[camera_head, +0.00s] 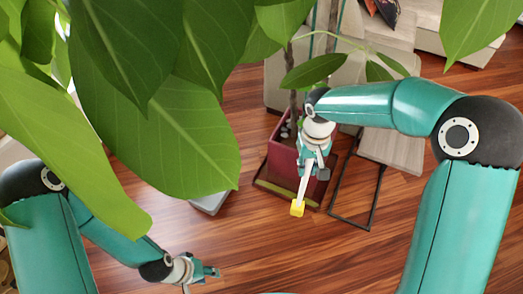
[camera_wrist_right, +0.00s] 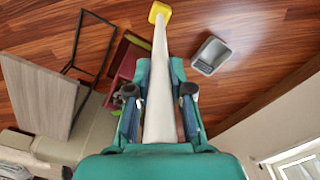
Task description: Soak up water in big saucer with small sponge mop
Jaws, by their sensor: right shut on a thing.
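My right gripper (camera_head: 314,166) is shut on the small sponge mop, which also shows in the right wrist view (camera_wrist_right: 160,85). The mop has a pale handle and a yellow sponge (camera_head: 297,208) hanging down at its far end. The square big saucer (camera_head: 272,193) lies under a dark red plant pot (camera_head: 281,160). The sponge appears at the saucer's front edge in the head view; I cannot tell its height or whether it touches. No water can be made out. My left gripper (camera_head: 210,272) is low over the floor, away from the saucer; its jaws are unclear.
Large green leaves (camera_head: 150,100) cover the upper left of the head view. A black-framed side table (camera_head: 385,151) stands right of the pot. Floor in front is clear.

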